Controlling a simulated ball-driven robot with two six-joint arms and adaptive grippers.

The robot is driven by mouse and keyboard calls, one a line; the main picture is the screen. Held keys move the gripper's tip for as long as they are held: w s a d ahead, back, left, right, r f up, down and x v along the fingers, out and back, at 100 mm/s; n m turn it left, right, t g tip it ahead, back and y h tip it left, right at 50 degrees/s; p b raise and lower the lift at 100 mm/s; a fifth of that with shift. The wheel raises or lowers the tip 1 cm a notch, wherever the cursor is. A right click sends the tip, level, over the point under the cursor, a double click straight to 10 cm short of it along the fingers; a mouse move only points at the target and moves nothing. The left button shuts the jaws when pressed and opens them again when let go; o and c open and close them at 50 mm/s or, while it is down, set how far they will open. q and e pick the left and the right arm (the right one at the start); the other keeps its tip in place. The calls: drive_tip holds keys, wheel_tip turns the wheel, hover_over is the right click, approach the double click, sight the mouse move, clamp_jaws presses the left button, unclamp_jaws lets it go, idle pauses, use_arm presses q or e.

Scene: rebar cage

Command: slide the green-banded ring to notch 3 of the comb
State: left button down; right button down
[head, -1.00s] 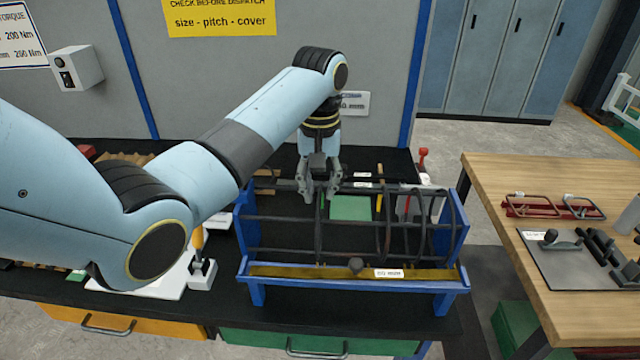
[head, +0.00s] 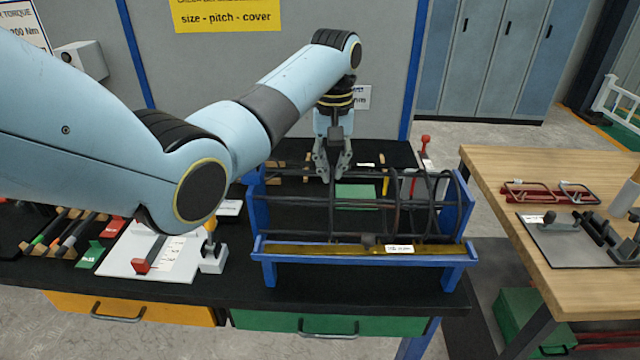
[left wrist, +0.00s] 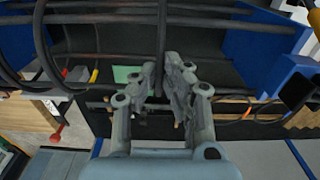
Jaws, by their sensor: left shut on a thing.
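The rebar cage (head: 300,235) lies in a blue stand, with dark rings around its long bars. My left gripper (head: 333,178) is over the cage's top bars, left of its middle. It is shut on a dark ring (head: 332,212). In the left wrist view the fingertips (left wrist: 165,68) meet at this ring (left wrist: 161,30), which runs upright between them. I cannot make out a green band on it. A brass strip (head: 310,249), which looks like the comb, runs along the stand's front with a dark knob and a white label. Its notches are too small to tell. My right gripper is not in view.
More rings (head: 395,205) hang toward the cage's right end. A green plate (head: 356,197) shows behind the bars. A white board with a red block (head: 141,265) lies to the left. A wooden table (head: 560,260) with tools stands to the right.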

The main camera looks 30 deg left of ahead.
use_arm(q)
drive_tip(key=shift+d, duration=0.1)
drive_tip(key=c, duration=1.5)
unclamp_jaws()
drive_tip(key=shift+w, duration=0.1)
drive_tip(key=shift+o, duration=0.2)
drive_tip(key=shift+r, duration=0.15)
wheel_tip(320, 180, up, 7)
drive_tip(key=shift+r, duration=0.1)
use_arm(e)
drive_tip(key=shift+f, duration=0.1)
